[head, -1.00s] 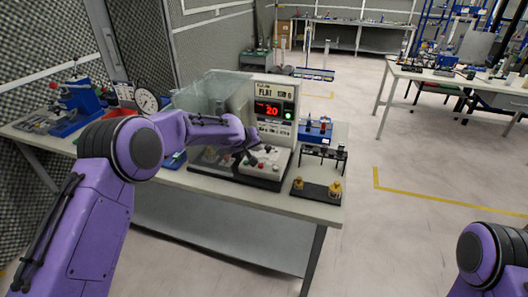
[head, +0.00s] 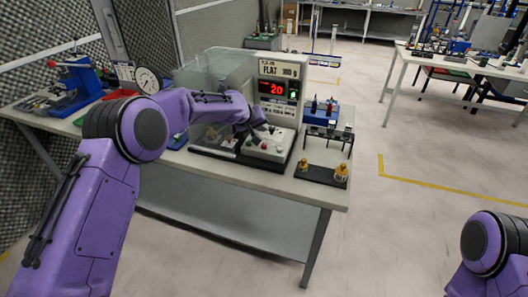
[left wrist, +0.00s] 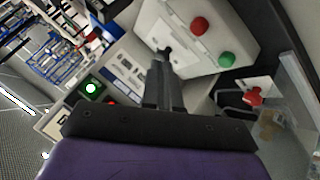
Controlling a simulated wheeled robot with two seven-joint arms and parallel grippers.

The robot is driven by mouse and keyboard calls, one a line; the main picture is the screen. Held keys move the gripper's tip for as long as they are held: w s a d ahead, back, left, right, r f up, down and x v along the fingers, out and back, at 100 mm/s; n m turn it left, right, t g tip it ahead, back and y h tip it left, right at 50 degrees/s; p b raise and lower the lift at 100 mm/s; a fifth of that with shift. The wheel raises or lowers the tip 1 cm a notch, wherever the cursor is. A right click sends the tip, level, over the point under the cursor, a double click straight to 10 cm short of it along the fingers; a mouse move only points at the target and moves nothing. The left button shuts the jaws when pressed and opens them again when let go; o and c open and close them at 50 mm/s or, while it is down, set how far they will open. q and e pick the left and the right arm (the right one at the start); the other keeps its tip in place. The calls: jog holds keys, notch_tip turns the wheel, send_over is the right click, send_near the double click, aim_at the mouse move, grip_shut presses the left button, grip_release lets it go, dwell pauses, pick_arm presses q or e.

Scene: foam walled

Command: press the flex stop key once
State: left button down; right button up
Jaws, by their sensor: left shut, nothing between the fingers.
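The tester (head: 277,88) on the bench has a lit red display reading 20 and a lit green light. Its white sloping key box (head: 268,148) carries a red button and a green button. In the left wrist view, the red button (left wrist: 200,26) and green button (left wrist: 226,60) lie right of the fingertips. My left gripper (head: 264,130) is over the key box, shut and empty. In the left wrist view its fingertips (left wrist: 161,60) are close to a dark key (left wrist: 164,48), partly hidden by them. I cannot tell whether they touch. No key label is legible.
A clear guard (head: 205,75) stands left of the display. A black rack (head: 328,134) and a black plate (head: 320,174) with brass weights are on the right. A dial gauge (head: 147,80) and blue press (head: 78,85) are on the left. Open floor lies right of the bench.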

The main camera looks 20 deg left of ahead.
aim_at(262, 146)
pick_arm(q)
notch_tip(262, 146, down, 5)
jog(key=shift+w+r+b, duration=0.15)
jog(key=shift+r+b, duration=0.05)
jog(key=shift+b, duration=0.75)
jog(key=shift+r, duration=0.1)
pick_arm(e)
notch_tip(262, 146, down, 3)
jog(key=shift+r, duration=0.1)
dwell(0.8)
pick_arm(q)
jog(key=shift+f, duration=0.45)
jog(key=shift+f, duration=0.55)
pick_arm(e)
jog(key=shift+f, duration=0.4)
dwell(0.3)
pick_arm(q)
jog(key=shift+r+p, duration=0.65)
jog(key=shift+r, duration=0.3)
pick_arm(e)
jog(key=shift+r, duration=0.95)
